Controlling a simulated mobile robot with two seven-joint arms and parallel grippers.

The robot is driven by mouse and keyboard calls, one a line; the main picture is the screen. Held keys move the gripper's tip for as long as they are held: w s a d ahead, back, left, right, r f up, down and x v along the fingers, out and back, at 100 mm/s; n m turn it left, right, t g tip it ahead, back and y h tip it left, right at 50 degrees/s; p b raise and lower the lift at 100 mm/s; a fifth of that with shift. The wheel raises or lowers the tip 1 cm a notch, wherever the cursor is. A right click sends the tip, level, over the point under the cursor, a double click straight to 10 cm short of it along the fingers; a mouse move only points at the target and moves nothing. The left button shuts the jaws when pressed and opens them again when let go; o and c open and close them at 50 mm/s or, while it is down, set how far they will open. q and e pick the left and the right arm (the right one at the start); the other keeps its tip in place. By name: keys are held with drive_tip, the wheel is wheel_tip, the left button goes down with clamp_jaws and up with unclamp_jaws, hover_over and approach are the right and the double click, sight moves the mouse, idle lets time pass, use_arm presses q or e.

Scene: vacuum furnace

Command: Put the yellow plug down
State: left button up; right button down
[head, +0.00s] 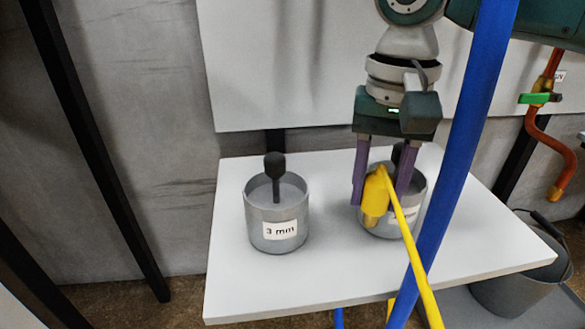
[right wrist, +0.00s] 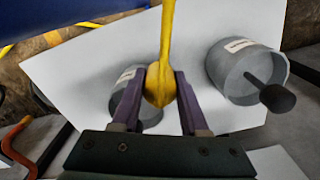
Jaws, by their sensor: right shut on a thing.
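The yellow plug (head: 375,197) hangs between the purple fingers of my right gripper (head: 380,185), with a yellow cable (head: 410,245) running down from it to the lower right. My right gripper is shut on the plug, in front of the right grey pot as the head view shows it. In the right wrist view the plug (right wrist: 159,85) sits between the fingertips (right wrist: 160,85), and its cable runs up out of the picture. Whether the plug touches the table or the pot, I cannot tell. My left gripper is not in view.
A white table (head: 330,285) holds a grey pot labelled "3 mm" (head: 262,215) with a black-handled tool, and a second pot (head: 416,205) partly hidden by the gripper. A blue pipe-like band (head: 455,150) crosses in front. A bucket (head: 520,280) stands at right. The table's front left is clear.

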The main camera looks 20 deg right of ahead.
sight(371, 212)
drive_tip(key=shift+f, duration=0.4)
wheel_tip(371, 212, down, 4)
drive_tip(key=b, duration=0.4)
drive_tip(key=shift+w+r, duration=0.15)
drive_tip(key=shift+r, duration=0.2)
drive_tip(key=shift+c, duration=2.1)
unclamp_jaws()
drive_tip(key=shift+f, duration=0.15)
